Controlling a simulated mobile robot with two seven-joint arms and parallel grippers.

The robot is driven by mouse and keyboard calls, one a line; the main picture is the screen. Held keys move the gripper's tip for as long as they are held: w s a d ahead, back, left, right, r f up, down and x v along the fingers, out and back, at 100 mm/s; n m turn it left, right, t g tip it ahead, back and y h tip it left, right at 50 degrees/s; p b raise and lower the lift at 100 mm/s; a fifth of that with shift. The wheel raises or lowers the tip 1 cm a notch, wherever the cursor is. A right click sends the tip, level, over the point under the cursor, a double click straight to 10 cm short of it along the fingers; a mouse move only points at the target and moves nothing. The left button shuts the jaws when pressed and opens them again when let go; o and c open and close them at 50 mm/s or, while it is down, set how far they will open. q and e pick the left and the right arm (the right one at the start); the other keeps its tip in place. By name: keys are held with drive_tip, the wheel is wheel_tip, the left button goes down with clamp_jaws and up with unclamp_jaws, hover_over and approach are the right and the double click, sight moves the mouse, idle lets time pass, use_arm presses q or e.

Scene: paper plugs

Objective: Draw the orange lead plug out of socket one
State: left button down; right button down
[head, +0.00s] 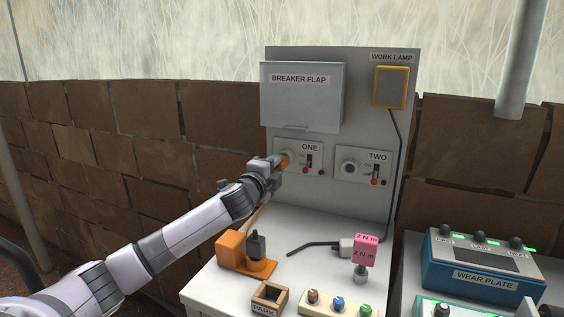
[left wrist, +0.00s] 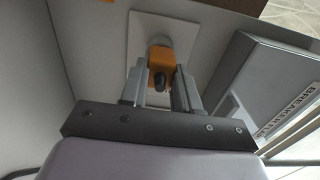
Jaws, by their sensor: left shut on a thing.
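The orange lead plug (head: 284,160) is at socket one (head: 290,153), on the left of the grey panel. My left gripper (head: 277,164) is shut on the plug and hides part of it and of the socket. In the left wrist view the orange plug (left wrist: 161,57) sits between the two fingers, up against the round socket (left wrist: 159,40) on its pale plate. How deep it sits cannot be told. Its orange lead (head: 257,217) runs down to an orange block (head: 231,247) on the bench. My right gripper is not in view.
Socket two (head: 349,167) is to the right, empty. The breaker flap (head: 302,95) juts out above socket one. On the bench are a grey plug (head: 347,246) on a black lead, a pink 2 N m block (head: 365,250) and the park box (head: 267,297). A blue wear plate box (head: 483,268) stands right.

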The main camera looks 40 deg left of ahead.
use_arm(q)
drive_tip(key=shift+s+d, duration=0.2)
drive_tip(key=shift+s, duration=0.45)
idle(0.5)
drive_tip(key=shift+v, duration=1.2)
drive_tip(key=shift+s, duration=0.1)
drive_tip(key=shift+v, duration=1.5)
